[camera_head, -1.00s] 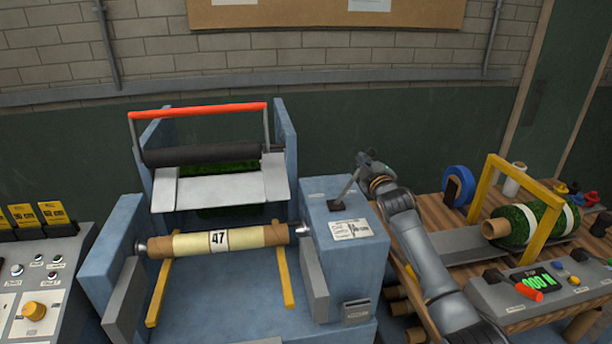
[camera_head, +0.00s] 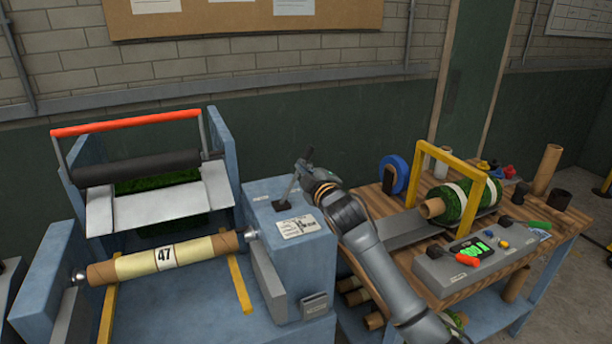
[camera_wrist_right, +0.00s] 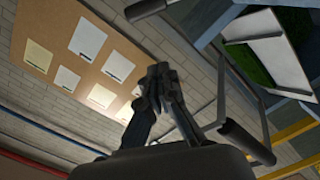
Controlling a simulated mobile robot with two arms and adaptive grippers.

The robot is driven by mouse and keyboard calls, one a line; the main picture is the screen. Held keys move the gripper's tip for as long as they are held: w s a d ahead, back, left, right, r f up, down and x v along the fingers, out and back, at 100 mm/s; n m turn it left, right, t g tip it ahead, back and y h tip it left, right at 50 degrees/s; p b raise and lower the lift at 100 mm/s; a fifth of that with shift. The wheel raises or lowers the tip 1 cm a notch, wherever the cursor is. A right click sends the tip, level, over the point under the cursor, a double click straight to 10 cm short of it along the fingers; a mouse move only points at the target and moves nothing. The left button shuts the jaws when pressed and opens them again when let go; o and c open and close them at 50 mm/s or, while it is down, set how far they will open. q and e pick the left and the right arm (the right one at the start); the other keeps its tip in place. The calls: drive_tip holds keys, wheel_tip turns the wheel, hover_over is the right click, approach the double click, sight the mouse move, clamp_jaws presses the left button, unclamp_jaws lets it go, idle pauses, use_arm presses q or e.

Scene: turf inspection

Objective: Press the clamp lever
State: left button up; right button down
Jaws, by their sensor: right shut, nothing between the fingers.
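The clamp lever (camera_head: 288,192) is a thin grey rod on top of the blue block beside the machine bed, tilted up to the right. My right gripper (camera_head: 306,161) is at the lever's upper end in the head view; whether it touches the lever I cannot tell. In the right wrist view its dark fingers (camera_wrist_right: 158,84) are together with nothing between them. The lever cannot be made out clearly in that view. My left gripper is not in view.
The machine holds a cream roll labelled 47 (camera_head: 165,256) and a red-topped frame (camera_head: 125,123). A wooden bench (camera_head: 405,277) at right carries a turf roll (camera_head: 452,203), a yellow arch (camera_head: 477,190), a blue ring (camera_head: 394,175) and a control box (camera_head: 470,262).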

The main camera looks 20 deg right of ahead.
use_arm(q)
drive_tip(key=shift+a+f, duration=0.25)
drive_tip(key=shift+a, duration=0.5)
use_arm(e)
drive_tip(key=shift+s, duration=0.7)
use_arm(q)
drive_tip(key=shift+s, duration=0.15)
